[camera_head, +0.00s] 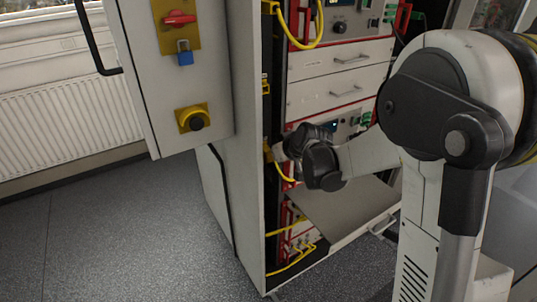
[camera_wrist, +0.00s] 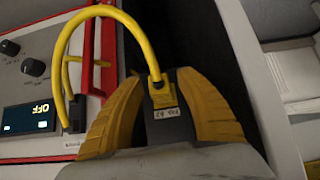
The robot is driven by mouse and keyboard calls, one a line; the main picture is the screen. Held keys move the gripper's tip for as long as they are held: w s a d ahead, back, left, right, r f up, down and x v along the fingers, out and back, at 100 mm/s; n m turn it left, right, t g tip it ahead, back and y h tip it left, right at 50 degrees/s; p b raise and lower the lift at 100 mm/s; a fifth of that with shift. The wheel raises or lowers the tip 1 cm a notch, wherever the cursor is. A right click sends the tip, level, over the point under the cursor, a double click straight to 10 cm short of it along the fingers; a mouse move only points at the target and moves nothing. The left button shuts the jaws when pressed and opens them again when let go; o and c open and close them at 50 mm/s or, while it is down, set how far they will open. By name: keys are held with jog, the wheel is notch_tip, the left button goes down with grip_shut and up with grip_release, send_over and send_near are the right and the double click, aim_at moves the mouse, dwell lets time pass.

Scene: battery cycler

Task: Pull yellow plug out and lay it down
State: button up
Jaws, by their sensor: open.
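In the wrist view, a yellow plug (camera_wrist: 159,84) with a yellow cable (camera_wrist: 110,14) and a small label sits between the two fingers of my gripper (camera_wrist: 160,80). My gripper is open, with one yellow finger on each side and apart from the plug. The cable arches up and left to a black connector (camera_wrist: 76,118) on a device front. Whether the plug is seated in a socket cannot be told. In the head view, my gripper (camera_head: 290,145) is at the left side of the rack front, and it and my arm hide the plug.
The rack (camera_head: 340,62) holds several stacked devices with red side frames and handles. A grey flat surface (camera_head: 345,210) juts out below my gripper. More yellow cables (camera_head: 290,262) hang lower. An open cabinet door (camera_head: 185,75) with a red switch and yellow-backed knob is at left.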

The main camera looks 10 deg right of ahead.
jog(key=c, duration=0.8)
jog(key=shift+s, duration=0.1)
jog(key=shift+c, duration=0.6)
jog(key=shift+s+d, duration=0.1)
jog(key=shift+s+d, duration=0.25)
jog(key=shift+s, duration=0.6)
jog(key=shift+s+d, duration=0.3)
jog(key=shift+s, duration=0.5)
jog(key=shift+s+d, duration=0.25)
jog(key=shift+s, duration=0.6)
jog(key=s+f+m+h, duration=0.3)
jog(key=s, duration=0.6)
jog(key=shift+s+a+f+m, duration=0.2)
jog(key=shift+s+a+m, duration=0.1)
jog(key=shift+s+a, duration=0.05)
